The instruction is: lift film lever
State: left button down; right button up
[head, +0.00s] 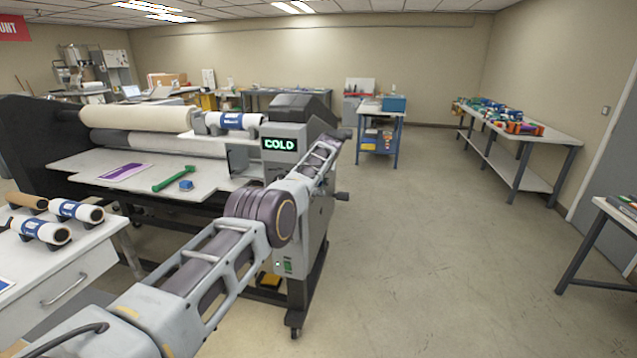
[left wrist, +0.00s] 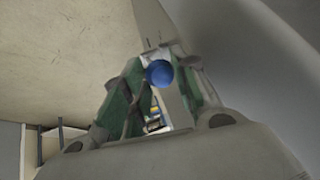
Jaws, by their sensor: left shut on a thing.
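The laminator (head: 312,225) is a large grey machine with a lit "COLD" sign (head: 279,144). My left arm reaches from the lower left across its front to the upper right side of its end housing. My left gripper (head: 334,143) is small there, and its hold cannot be made out in the head view. In the left wrist view, its green-padded fingers are closed around a round blue knob (left wrist: 159,73), which looks like the end of the film lever. The rest of the lever is mostly hidden. My right gripper is not in view.
A green tool (head: 175,174), a small blue object (head: 186,185) and a purple sheet (head: 125,172) lie on the laminator's feed table. A drawer cabinet with film rolls (head: 76,211) stands at the left. The floor (head: 420,240) to the right is clear.

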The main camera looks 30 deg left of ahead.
pick_arm(q)
jog(key=c, duration=1.1)
grip_release()
jog(key=shift+d, duration=0.15)
jog(key=shift+s+d+r, duration=0.1)
jog(key=shift+s+r, duration=0.05)
jog(key=shift+r, duration=0.35)
jog(key=v, duration=1.1)
jog(key=shift+s+f, duration=0.1)
jog(key=shift+f, duration=0.05)
dwell(0.4)
